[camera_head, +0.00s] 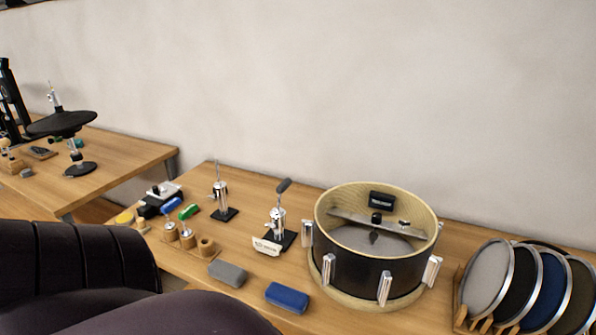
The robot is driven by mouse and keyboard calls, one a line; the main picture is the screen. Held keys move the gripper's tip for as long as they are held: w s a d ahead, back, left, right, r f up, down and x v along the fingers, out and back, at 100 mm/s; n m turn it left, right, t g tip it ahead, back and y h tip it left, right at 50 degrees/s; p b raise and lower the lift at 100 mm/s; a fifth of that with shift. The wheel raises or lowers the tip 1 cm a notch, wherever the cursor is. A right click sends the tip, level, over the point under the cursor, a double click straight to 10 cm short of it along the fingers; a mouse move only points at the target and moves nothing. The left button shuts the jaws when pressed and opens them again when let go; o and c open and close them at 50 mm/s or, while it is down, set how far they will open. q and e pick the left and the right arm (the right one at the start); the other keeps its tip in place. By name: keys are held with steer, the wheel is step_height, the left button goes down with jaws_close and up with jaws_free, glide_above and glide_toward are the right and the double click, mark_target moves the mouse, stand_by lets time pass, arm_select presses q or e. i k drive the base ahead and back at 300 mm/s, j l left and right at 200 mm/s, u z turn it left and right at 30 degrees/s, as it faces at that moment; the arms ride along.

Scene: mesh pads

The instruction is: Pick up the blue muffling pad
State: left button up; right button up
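The blue muffling pad (287,297) lies flat near the front edge of the wooden table (255,190). It is a rounded block, in front of and left of the drum. A similar grey pad (228,273) lies just to its left, apart from it. Neither of my grippers is in view. Nothing touches the blue pad.
A large open drum shell (340,266) stands right of the pads. A rack of round drumheads (487,280) is at far right. Small stands (222,195) and a white label (267,247) sit behind the pads. A second table (110,157) is at left.

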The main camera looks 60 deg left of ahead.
mark_target(296, 300)
steer(key=u, duration=1.85)
